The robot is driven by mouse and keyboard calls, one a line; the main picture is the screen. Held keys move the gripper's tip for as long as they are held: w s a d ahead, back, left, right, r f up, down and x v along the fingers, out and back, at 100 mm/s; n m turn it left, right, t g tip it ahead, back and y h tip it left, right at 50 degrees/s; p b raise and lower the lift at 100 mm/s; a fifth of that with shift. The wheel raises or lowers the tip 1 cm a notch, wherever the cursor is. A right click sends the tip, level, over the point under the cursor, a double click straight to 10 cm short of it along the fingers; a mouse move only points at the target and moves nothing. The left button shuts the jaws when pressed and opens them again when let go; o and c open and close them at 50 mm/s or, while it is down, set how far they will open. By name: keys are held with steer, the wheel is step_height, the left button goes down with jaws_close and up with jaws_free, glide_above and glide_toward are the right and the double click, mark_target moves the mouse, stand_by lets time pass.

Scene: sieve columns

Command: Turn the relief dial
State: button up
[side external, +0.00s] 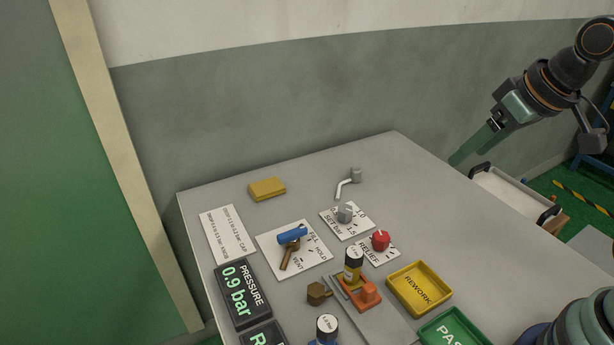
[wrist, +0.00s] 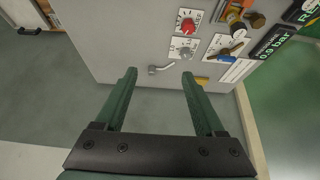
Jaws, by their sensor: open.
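The relief dial (side external: 380,240) is a red knob on a white plate marked RELIEF, on the grey table. In the wrist view the red knob (wrist: 188,24) is near the top, beyond my fingertips. My gripper (side external: 469,157) is raised at the upper right in the side view, well away from the dial. In the wrist view my gripper (wrist: 159,72) shows two green fingers held apart with nothing between them. The dial's pointer position is too small to read surely.
Beside the dial are a grey set knob (side external: 344,213) and a bent metal pipe (side external: 347,184). A blue-handled valve (side external: 291,235), orange clamp with a canister (side external: 369,292), yellow rework tray (side external: 420,287) and pressure display (side external: 243,293) stand nearby. The back right of the table is clear.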

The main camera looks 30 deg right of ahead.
steer(key=w+a+f+n+g, duration=0.3)
steer(key=w+a+f+n, duration=0.1)
steer(key=w+n, duration=0.15)
steer(key=n+g, duration=0.3)
glide_toward(382, 236)
step_height(382, 236, down, 9)
steer(key=shift+s+f, duration=0.1)
steer(key=shift+f, duration=0.1)
steer(key=shift+c, duration=0.3)
jaws_close()
steer(key=shift+m, duration=2.25)
steer(key=shift+o, duration=0.3)
jaws_free()
steer(key=shift+r, duration=0.1)
